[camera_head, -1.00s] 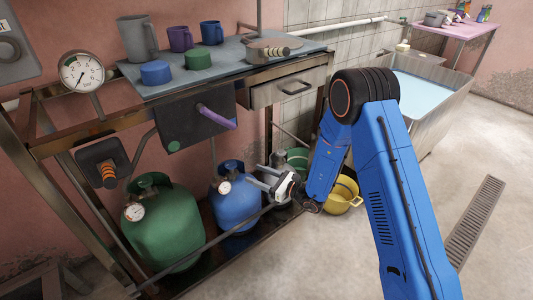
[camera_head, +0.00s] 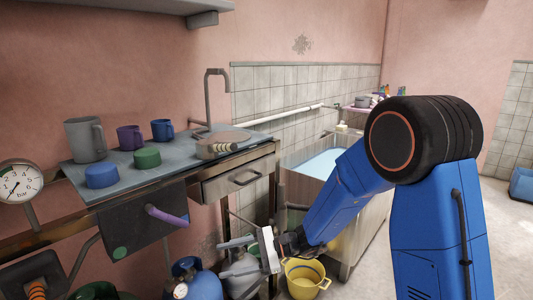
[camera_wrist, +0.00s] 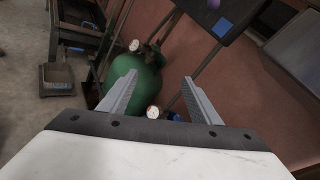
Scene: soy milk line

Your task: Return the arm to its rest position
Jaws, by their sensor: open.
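My blue arm (camera_head: 345,205) is bent, its elbow high at the right of the head view. My gripper (camera_head: 235,243) is at the lower middle of that view, in front of the table's lower part, pointing left. In the wrist view my gripper (camera_wrist: 158,92) shows two grey fingers spread apart with nothing between them. Beyond the fingers stands a green gas cylinder (camera_wrist: 143,82) with gauges, apart from the fingers as far as I can tell.
A metal table (camera_head: 65,175) holds a grey jug (camera_head: 85,139), cups and lids. A drawer (camera_head: 238,180) and a purple handle (camera_head: 165,214) face me. A blue cylinder (camera_head: 203,286) stands below. A yellow bucket (camera_head: 303,280) and a sink (camera_head: 318,165) are at right.

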